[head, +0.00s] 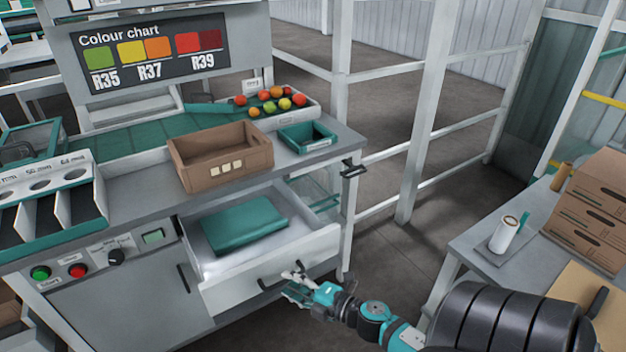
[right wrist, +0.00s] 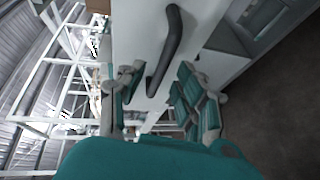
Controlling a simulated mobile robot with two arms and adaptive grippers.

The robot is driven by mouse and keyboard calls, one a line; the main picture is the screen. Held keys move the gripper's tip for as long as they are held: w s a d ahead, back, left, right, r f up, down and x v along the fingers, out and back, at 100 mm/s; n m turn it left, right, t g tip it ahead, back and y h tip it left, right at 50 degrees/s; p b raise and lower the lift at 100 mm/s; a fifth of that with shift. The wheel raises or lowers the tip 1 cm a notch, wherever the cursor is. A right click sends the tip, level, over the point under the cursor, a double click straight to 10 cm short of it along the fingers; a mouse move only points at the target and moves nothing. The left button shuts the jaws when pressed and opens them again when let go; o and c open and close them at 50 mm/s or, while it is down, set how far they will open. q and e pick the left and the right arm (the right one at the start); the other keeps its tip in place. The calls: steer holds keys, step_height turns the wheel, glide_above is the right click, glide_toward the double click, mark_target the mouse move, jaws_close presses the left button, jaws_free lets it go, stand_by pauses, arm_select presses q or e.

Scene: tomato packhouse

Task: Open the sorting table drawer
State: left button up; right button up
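The sorting table drawer (head: 270,265) stands pulled out from under the tabletop, with a folded teal cloth (head: 243,226) lying inside. Its white front and dark bar handle (right wrist: 172,45) show in the right wrist view. My right gripper (head: 297,286) is at the drawer front, beside the handle. In the right wrist view, its two teal and grey fingers (right wrist: 158,95) are spread apart, with the lower end of the handle between them. I see no finger closed on the handle. My left gripper is not in view.
On the sorting table (head: 130,185) stand a brown crate (head: 222,170), a teal tray (head: 307,138) and a white tray of tomatoes (head: 308,111). A side table (head: 485,240) with cardboard boxes (head: 590,215) stands at right. Grey floor (head: 390,265) lies clear between the tables.

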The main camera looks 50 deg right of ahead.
steer(key=v, duration=0.9)
steer(key=shift+s, duration=0.35)
steer(key=shift+d+r, duration=0.1)
